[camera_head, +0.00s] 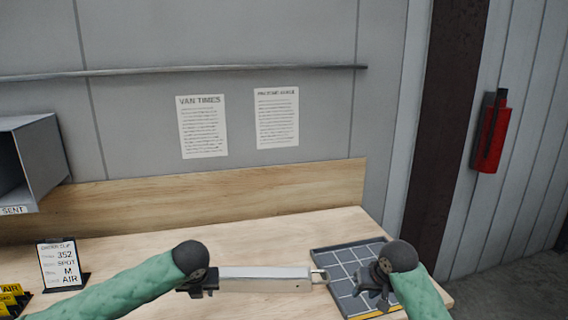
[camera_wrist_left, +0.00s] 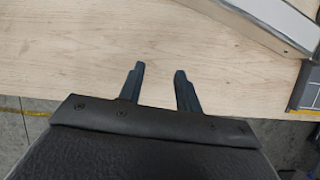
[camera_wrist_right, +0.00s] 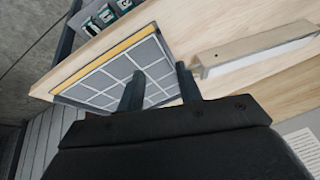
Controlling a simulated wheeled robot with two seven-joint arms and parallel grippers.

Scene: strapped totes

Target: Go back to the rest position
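My left gripper (camera_head: 197,292) hangs over the bench at the lower middle of the head view. In the left wrist view its two fingers (camera_wrist_left: 160,85) stand apart with only bare wood between them. My right gripper (camera_head: 374,290) is above the gridded grey mat at the lower right. In the right wrist view its fingers (camera_wrist_right: 160,85) are apart and empty, with the mat behind them. The wooden bench (camera_head: 240,235) runs below both grippers.
A long pale bar (camera_head: 265,278) lies between the grippers. The gridded mat (camera_head: 335,262) has a yellow edge. An order slip (camera_head: 60,265) stands at left, near a grey "SENT" box (camera_head: 45,155). A red holder (camera_head: 491,135) hangs on the right wall. The bench behind the bar is clear.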

